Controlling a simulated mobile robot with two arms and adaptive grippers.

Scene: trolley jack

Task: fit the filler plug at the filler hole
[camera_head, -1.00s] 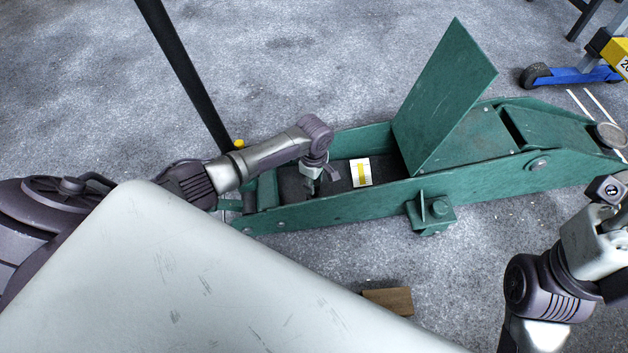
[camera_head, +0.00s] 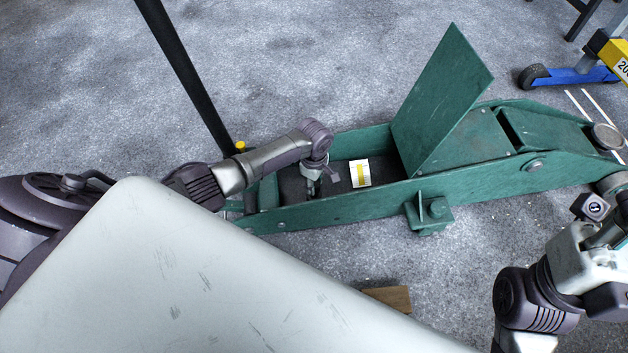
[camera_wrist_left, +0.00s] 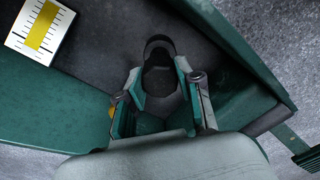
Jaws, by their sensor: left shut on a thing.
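My left gripper (camera_head: 313,187) points down into the open bed of the green trolley jack (camera_head: 360,208). In the left wrist view its fingers (camera_wrist_left: 160,84) are shut on a small dark round thing, taken as the filler plug (camera_wrist_left: 160,76). The plug is against a dark surface, and I cannot tell whether it touches it or sits in a hole. The filler hole itself does not show. My right gripper (camera_head: 606,238) is at the right edge, with its fingers not clearly visible.
A raised green cover plate (camera_head: 440,98) stands right of the gripper. A label with a yellow strip (camera_head: 360,173) lies in the bed. The black handle (camera_head: 185,75) rises behind my left arm. A wooden block (camera_head: 388,298) lies on the floor in front.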

